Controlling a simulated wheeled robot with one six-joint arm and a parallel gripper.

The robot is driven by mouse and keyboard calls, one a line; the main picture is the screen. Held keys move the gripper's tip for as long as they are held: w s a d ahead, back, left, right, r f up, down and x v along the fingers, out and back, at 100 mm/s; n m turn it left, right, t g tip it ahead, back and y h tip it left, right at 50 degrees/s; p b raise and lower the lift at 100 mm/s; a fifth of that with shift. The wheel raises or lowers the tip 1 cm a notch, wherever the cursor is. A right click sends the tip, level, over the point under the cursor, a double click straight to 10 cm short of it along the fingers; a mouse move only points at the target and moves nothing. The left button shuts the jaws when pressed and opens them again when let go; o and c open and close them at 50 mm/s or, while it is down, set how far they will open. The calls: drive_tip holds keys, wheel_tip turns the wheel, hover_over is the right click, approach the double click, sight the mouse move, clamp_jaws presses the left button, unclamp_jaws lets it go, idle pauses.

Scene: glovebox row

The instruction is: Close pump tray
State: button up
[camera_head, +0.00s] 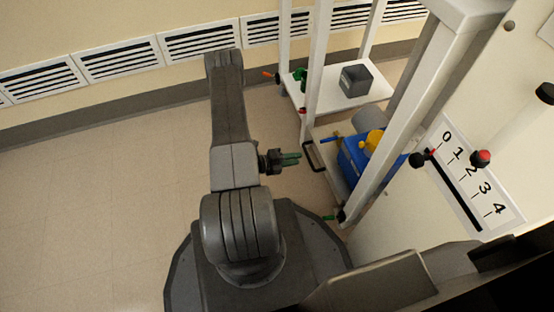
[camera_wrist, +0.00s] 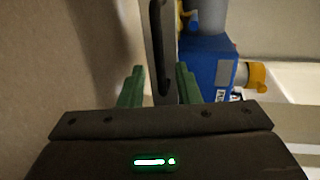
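The pump tray (camera_head: 322,166) is a pale low shelf under the white frame, carrying a blue pump (camera_head: 349,160) with yellow parts. Its left end sticks out past the frame's uprights and bears a black loop handle (camera_head: 311,157). My gripper (camera_head: 291,158) is just left of the handle, apart from it, with green fingers pointing at it. In the wrist view the fingers (camera_wrist: 160,85) are spread with nothing gripped. The handle (camera_wrist: 157,45) shows ahead, in line with the gap between them. The blue pump (camera_wrist: 207,62) is beyond, to the right.
A higher white shelf (camera_head: 350,98) behind holds a grey bin (camera_head: 357,81) and green items (camera_head: 300,78). White uprights (camera_head: 318,60) flank the trays. A panel with a numbered scale (camera_head: 470,175) stands right. Open floor (camera_head: 110,170) lies to the left.

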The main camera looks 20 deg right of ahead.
sight(309, 156)
drive_tip(key=p+v, duration=0.1)
drive_tip(key=v, duration=0.5)
drive_tip(key=shift+a, duration=0.35)
drive_tip(key=shift+d, duration=0.1)
drive_tip(key=shift+b+x, duration=1.7)
drive_tip(key=shift+x, duration=4.95)
